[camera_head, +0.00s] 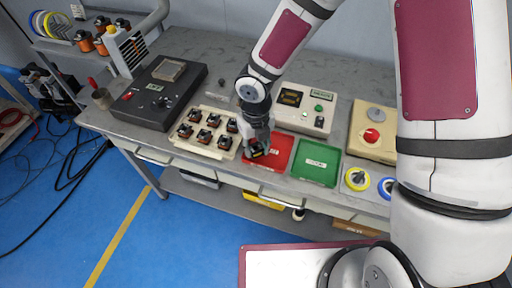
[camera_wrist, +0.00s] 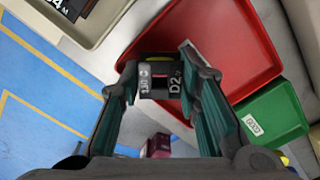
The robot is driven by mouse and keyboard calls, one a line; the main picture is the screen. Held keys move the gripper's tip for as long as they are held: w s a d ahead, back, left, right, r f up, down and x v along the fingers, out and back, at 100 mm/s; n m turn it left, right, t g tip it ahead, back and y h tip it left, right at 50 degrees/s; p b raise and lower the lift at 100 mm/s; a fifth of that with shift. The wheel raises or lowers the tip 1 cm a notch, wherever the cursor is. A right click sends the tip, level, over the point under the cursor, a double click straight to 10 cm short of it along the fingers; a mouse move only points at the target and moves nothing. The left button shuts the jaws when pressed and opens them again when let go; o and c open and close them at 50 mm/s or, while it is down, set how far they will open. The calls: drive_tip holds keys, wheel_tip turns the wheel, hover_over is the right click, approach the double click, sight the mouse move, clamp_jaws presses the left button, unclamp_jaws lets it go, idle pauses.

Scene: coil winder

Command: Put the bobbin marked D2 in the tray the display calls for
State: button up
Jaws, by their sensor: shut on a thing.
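My gripper (camera_head: 256,146) is shut on the D2 bobbin (camera_wrist: 160,80), a black piece with white lettering "D2" on its face in the wrist view. The fingers (camera_wrist: 160,68) clasp it from both sides. The bobbin is at the left part of the red tray (camera_head: 281,150), near its edge; whether it touches the tray floor I cannot tell. The red tray (camera_wrist: 235,50) lies behind the bobbin in the wrist view. The green tray (camera_head: 316,163) is to its right and looks empty. A display (camera_head: 291,97) on a beige box behind shows amber marks too small to read.
A cream holder (camera_head: 196,149) with several dark bobbins stands left of the red tray. A black instrument (camera_head: 161,95) is farther left. A box with a red knob (camera_head: 372,136) and yellow and blue spools (camera_head: 356,179) are at the right. The bench's front edge is close.

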drive_tip(key=shift+d+f, duration=0.1)
drive_tip(key=shift+f, duration=0.35)
drive_tip(key=shift+f, duration=0.2)
drive_tip(key=o, duration=0.9)
drive_tip(key=shift+r, duration=0.2)
